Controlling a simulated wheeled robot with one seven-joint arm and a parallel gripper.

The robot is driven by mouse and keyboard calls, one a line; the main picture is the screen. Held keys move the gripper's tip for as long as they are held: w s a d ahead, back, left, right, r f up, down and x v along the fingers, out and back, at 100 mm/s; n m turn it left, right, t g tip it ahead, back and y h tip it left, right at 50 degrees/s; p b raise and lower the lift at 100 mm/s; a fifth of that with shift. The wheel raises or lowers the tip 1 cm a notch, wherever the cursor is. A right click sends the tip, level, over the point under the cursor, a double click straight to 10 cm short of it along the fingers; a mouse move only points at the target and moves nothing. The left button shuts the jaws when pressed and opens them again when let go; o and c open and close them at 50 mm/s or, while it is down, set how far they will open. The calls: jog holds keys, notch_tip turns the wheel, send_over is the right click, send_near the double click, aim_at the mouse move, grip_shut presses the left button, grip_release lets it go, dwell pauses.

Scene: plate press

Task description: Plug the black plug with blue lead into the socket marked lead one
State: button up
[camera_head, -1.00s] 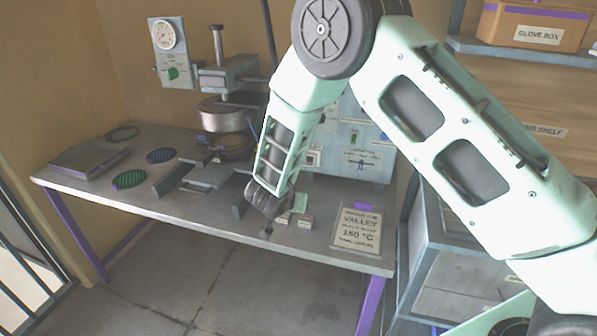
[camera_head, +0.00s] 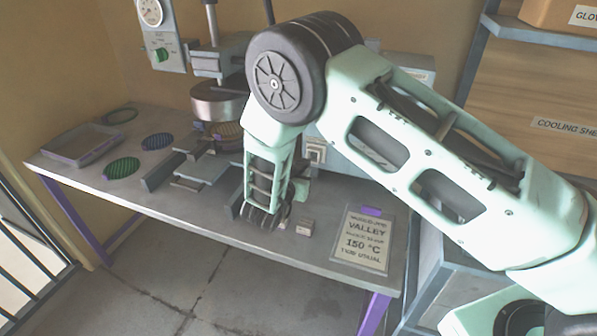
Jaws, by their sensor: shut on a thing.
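My gripper (camera_head: 262,220) is low over the front part of the bench, just left of a small pale block (camera_head: 304,227). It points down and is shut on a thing. Its own dark body hides that thing, so I cannot make out a black plug or a blue lead. Behind my arm stands a pale panel (camera_head: 316,152) with a square fitting on its face. My arm covers much of this panel. I cannot read any lead one marking or pick out that socket.
A press (camera_head: 217,104) stands at the back of the bench (camera_head: 215,222). A sign reading VALLEY 150 °C (camera_head: 362,238) lies at right. The bench front left is clear.

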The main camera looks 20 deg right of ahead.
aim_at(308, 162)
jog(key=shift+b+x, duration=0.65)
jog(key=shift+x, duration=1.8)
jog(key=shift+f+b, duration=0.1)
jog(key=shift+b, duration=0.2)
jog(key=shift+b+x, duration=0.9)
jog(key=shift+x, duration=1.1)
jog(key=o, duration=1.1)
jog(key=shift+d, duration=0.1)
